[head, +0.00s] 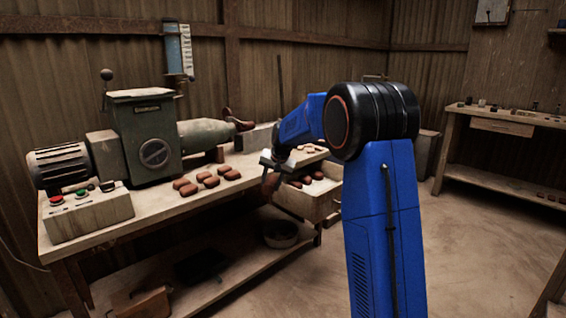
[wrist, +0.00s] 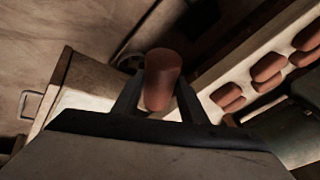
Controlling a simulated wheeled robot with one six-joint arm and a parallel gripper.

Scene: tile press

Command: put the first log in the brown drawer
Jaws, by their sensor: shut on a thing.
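My gripper (head: 271,169) is shut on a reddish-brown log (head: 270,184). In the wrist view the log (wrist: 162,80) sticks out between the two fingers (wrist: 158,103). In the wrist view the drawer's side (wrist: 58,88) and metal handle (wrist: 28,105) are at the left, partly hidden by my gripper.
Several brown logs (head: 209,181) lie on the workbench (head: 150,207), beside a green press machine (head: 150,140) and a button box (head: 87,212). A bowl (head: 281,235) stands on the lower shelf. A second bench (head: 500,120) is at the far right. The floor between is clear.

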